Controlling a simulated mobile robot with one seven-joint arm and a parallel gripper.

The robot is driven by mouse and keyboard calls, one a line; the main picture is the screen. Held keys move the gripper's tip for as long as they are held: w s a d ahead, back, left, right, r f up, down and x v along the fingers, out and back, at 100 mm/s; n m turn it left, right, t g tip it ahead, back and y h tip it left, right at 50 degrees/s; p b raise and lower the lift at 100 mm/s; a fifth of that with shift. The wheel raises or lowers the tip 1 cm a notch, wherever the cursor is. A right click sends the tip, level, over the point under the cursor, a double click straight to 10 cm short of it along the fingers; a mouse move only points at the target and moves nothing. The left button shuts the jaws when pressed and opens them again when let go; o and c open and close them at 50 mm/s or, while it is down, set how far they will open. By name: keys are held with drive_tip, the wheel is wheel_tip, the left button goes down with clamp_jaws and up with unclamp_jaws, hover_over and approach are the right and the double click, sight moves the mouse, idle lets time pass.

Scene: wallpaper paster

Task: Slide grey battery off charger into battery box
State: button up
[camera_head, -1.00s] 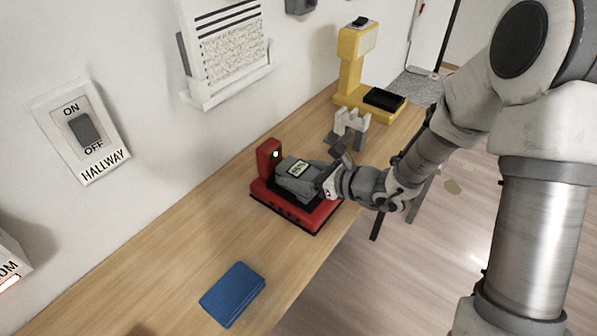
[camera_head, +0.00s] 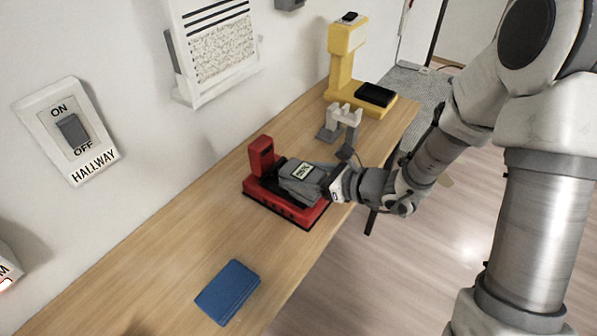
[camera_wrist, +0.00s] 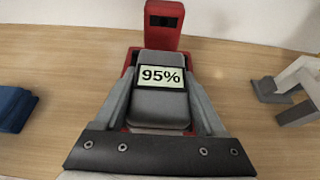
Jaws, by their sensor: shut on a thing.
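The grey battery (camera_head: 302,180) has a small display and lies over the red charger (camera_head: 286,208) on the wooden bench. In the wrist view the battery (camera_wrist: 160,105) reads 95%, and the charger's upright post (camera_wrist: 160,25) stands behind it with a dark, unlit window. A gap shows between battery and post in the head view. My gripper (camera_head: 318,184) is shut on the battery, one finger along each side; the fingers also show in the wrist view (camera_wrist: 160,100). I cannot make out a battery box for certain.
A blue flat box or book (camera_head: 228,291) lies on the bench at the front left. A grey pronged holder (camera_head: 341,122) and a yellow stand with a black pad (camera_head: 346,75) are behind. A wall switch (camera_head: 72,131) is at left. Bare bench lies between the blue item and charger.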

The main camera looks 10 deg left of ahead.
drive_tip(key=shift+s+d, duration=0.45)
drive_tip(key=shift+d, duration=0.6)
drive_tip(key=shift+s+d, duration=0.4)
drive_tip(key=shift+d, duration=0.6)
drive_tip(key=shift+s+d, duration=0.45)
drive_tip(key=shift+d, duration=0.6)
drive_tip(key=shift+s+d, duration=0.25)
drive_tip(key=shift+d, duration=0.35)
drive_tip(key=shift+s+d, duration=0.25)
drive_tip(key=shift+d, duration=0.4)
drive_tip(key=shift+s+d, duration=0.25)
drive_tip(key=shift+d, duration=0.35)
drive_tip(key=shift+r, duration=0.1)
